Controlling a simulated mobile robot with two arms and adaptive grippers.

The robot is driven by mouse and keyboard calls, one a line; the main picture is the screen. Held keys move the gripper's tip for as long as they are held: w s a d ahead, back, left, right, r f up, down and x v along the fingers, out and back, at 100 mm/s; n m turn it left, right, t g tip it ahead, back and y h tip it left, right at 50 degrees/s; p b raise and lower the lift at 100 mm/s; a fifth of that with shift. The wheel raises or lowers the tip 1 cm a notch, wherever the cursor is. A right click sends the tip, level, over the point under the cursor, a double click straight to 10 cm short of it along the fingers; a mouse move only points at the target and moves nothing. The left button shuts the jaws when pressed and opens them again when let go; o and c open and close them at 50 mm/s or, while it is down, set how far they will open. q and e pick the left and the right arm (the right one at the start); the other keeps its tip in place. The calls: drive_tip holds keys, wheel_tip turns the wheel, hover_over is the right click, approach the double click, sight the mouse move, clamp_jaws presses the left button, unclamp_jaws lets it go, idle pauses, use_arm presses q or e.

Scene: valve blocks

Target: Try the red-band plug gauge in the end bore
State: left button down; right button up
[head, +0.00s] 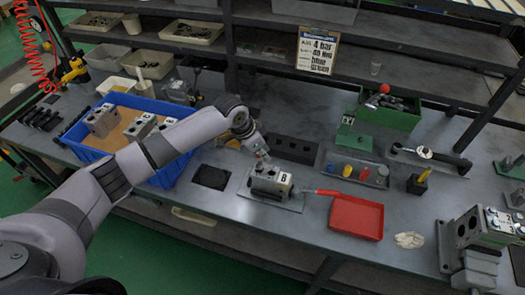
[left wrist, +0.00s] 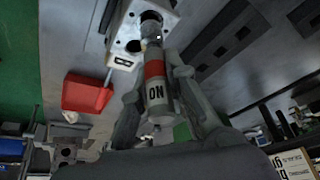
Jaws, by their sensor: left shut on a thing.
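The valve block (head: 268,184), grey with a white "B" label, sits on a flat plate (head: 290,205) at the middle of the bench. My left gripper (head: 263,155) is just behind and above it. The gauge's far end points at a dark round bore (left wrist: 151,17) in the block (left wrist: 125,38). I cannot tell whether its tip is inside the bore or just at its mouth. My right gripper is not in view.
A red tray (head: 356,218) with a red-handled tool on its edge lies right of the block. A blue bin (head: 165,178) with blocks is at left. A gauge holder (head: 335,168), a green box (head: 400,118) and a dark slotted rack (head: 292,148) stand behind.

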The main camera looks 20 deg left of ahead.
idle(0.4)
use_arm(q)
drive_tip(key=shift+p, duration=0.4)
drive_tip(key=shift+f+b, duration=0.3)
drive_tip(key=shift+f, duration=0.3)
idle(1.1)
drive_tip(key=shift+r, duration=0.1)
drive_tip(key=shift+r+p, duration=0.6)
drive_tip(key=shift+p, duration=0.25)
drive_tip(key=shift+p, duration=0.55)
idle(0.5)
